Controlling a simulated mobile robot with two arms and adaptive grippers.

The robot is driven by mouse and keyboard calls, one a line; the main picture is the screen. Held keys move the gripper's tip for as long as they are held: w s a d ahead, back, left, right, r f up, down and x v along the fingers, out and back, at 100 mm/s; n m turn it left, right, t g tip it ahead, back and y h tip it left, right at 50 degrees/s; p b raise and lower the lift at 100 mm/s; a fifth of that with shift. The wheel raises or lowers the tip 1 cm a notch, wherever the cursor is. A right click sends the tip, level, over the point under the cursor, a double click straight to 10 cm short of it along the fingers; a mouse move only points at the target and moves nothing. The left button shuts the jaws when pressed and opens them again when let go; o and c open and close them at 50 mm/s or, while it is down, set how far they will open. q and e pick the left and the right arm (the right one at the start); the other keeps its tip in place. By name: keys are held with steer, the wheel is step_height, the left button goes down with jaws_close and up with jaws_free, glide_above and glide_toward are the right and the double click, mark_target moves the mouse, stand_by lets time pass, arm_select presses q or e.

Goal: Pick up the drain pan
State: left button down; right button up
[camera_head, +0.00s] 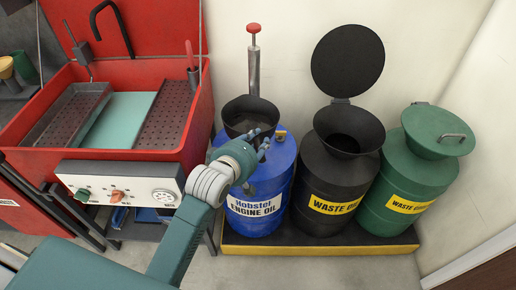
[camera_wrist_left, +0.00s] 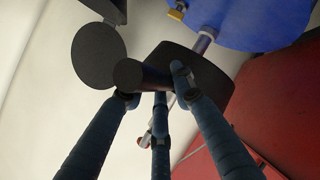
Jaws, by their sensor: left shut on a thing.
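The drain pan (camera_head: 246,107) is a dark round bowl at the top of the blue engine oil drum (camera_head: 258,206). I cannot tell whether it rests on the drum or is just above it. My left gripper (camera_head: 259,147) reaches it from the front, with its blue fingers at the pan's near side. In the left wrist view the fingers (camera_wrist_left: 156,90) close around a dark, round-ended part, with the dark pan (camera_wrist_left: 210,78) just behind it. The fingers hide part of the pan. My right gripper does not show.
A pump with a red knob (camera_head: 254,29) stands behind the pan. A black waste oil drum (camera_head: 338,172) with a raised round lid and a green drum (camera_head: 408,185) stand to the right on a yellow-edged platform (camera_head: 320,249). A red parts washer (camera_head: 188,140) is left.

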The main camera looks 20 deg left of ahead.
arm_select(q)
steer(key=shift+r, duration=2.5)
stand_by(1.2)
